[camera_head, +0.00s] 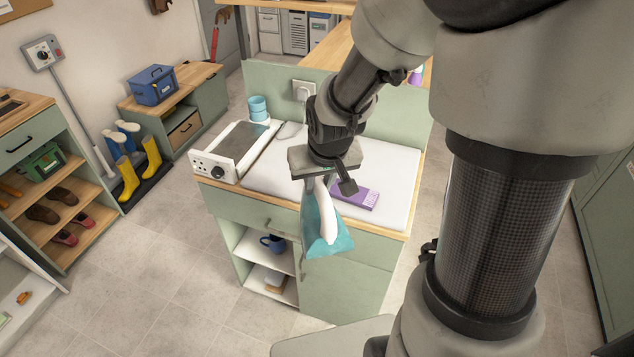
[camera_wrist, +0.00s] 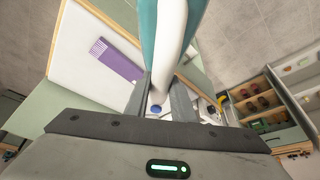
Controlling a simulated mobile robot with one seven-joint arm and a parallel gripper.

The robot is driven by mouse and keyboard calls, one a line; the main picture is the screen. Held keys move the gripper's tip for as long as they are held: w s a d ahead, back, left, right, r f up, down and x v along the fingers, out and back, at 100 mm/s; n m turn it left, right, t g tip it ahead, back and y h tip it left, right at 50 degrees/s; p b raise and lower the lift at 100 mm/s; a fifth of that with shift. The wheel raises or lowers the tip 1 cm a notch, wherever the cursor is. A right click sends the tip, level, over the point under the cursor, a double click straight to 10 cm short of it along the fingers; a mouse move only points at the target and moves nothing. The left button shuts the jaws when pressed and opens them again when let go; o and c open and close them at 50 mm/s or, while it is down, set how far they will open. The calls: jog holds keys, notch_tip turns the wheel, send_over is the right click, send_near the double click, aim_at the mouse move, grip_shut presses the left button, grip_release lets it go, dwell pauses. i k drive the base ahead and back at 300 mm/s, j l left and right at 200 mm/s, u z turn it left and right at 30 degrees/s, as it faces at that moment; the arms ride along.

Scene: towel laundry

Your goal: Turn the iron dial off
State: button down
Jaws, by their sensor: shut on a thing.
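An iron (camera_head: 325,230), teal and white, hangs from my gripper (camera_head: 328,188) in front of the counter's front edge, pointing downward. My gripper is shut on its white handle, which also shows in the wrist view (camera_wrist: 173,40) between the fingers. A white panel (camera_head: 213,168) with a dark round dial and sockets stands at the counter's left end, left of my gripper and apart from it.
A purple folded cloth or packet (camera_head: 355,195) lies on the white ironing pad (camera_head: 395,175). A blue mug (camera_head: 272,243) is on the shelf below. Floor at the front left is clear.

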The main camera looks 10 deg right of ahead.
aim_at(217, 172)
jog(key=j+z, duration=0.15)
jog(key=z, duration=0.25)
jog(key=i+j+z, duration=0.1)
jog(key=z, duration=0.35)
jog(key=j+z, duration=0.45)
jog(key=j, duration=0.3)
jog(key=j+z, duration=0.1)
jog(key=j, duration=0.7)
jog(key=k+j+z, duration=0.15)
jog(key=j, duration=0.7)
jog(key=i+j, duration=0.15)
jog(key=j, duration=0.15)
jog(key=i+j, duration=0.15)
jog(key=j, duration=0.15)
